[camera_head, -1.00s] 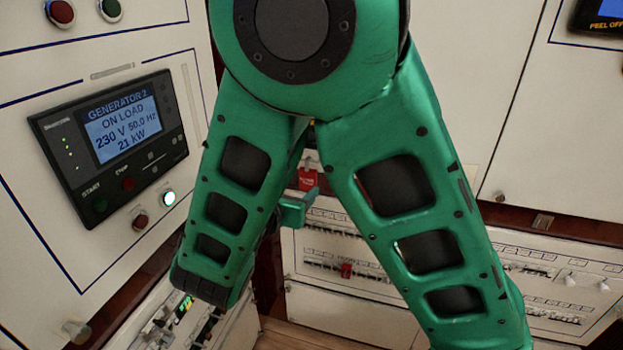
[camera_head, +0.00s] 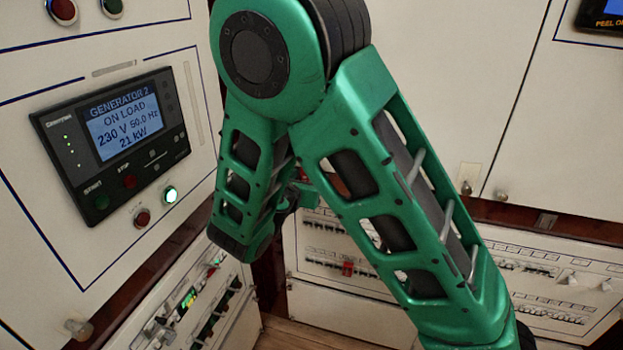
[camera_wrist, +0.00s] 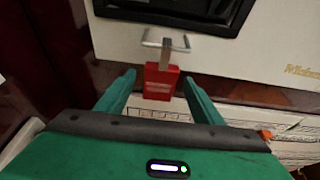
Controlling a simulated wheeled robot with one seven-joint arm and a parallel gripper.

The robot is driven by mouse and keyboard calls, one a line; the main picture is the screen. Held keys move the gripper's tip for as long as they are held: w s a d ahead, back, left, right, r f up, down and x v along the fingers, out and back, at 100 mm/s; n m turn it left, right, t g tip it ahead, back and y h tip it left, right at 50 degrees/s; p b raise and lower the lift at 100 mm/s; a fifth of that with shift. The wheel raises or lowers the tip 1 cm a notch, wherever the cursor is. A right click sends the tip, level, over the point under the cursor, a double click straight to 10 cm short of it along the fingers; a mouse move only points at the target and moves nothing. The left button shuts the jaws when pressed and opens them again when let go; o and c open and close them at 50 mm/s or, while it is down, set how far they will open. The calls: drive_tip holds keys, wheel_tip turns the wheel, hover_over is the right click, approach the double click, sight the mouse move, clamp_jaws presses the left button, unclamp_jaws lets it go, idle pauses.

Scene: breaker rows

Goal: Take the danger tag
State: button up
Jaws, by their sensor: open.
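The danger tag (camera_wrist: 161,82) is a small red rectangle with faint lettering. In the wrist view it hangs upright from a metal bracket (camera_wrist: 166,41) on a white panel. My gripper (camera_wrist: 159,77) is open, with one green finger on each side of the tag. Gaps show between the fingers and the tag, and neither finger visibly grips it. In the head view my arm covers most of the area around the tag, and I cannot make out the tag clearly there.
A white panel with breaker rows (camera_head: 325,255) stands low at the back. The Generator 2 display panel (camera_head: 115,140) is at left, above another breaker panel (camera_head: 190,310). White cabinet doors (camera_head: 445,90) fill the right. A dark recess (camera_wrist: 175,8) sits above the bracket.

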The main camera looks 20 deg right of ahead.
drive_tip(key=shift+w, duration=0.1)
drive_tip(key=c, duration=1.2)
drive_tip(key=shift+o, duration=0.2)
drive_tip(key=shift+r, duration=0.15)
